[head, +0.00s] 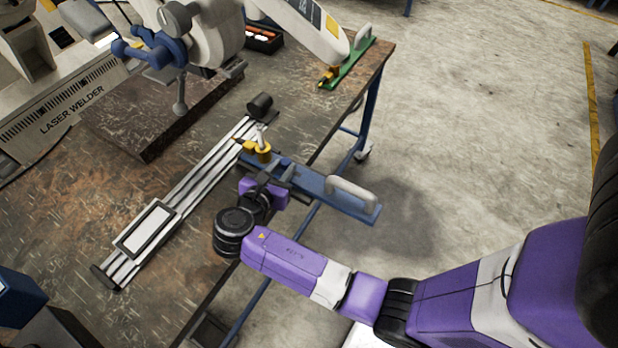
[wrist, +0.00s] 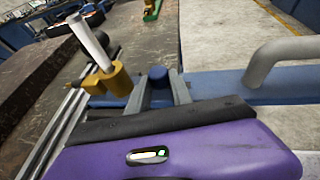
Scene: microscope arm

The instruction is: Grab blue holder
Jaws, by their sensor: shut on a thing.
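The blue holder (head: 350,205) is a long flat blue bar with a grey arched handle and a yellow clamp at its left end. It reaches over the table's right edge, above the floor. My gripper (head: 285,174) is at the bar's middle, between the yellow clamp and the handle. In the wrist view my gripper (wrist: 162,90) has its two grey fingers closed around a blue part of the blue holder (wrist: 220,86). The handle is to the right of the fingers and the yellow clamp with a white rod to the left. The fingertips' far ends are partly hidden.
A silver rail (head: 185,200) lies on the brown table (head: 120,185) beside the holder's clamp end. A green holder (head: 350,65) lies at the far table corner. A white microscope arm (head: 315,30) hangs over the back. Floor to the right is clear.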

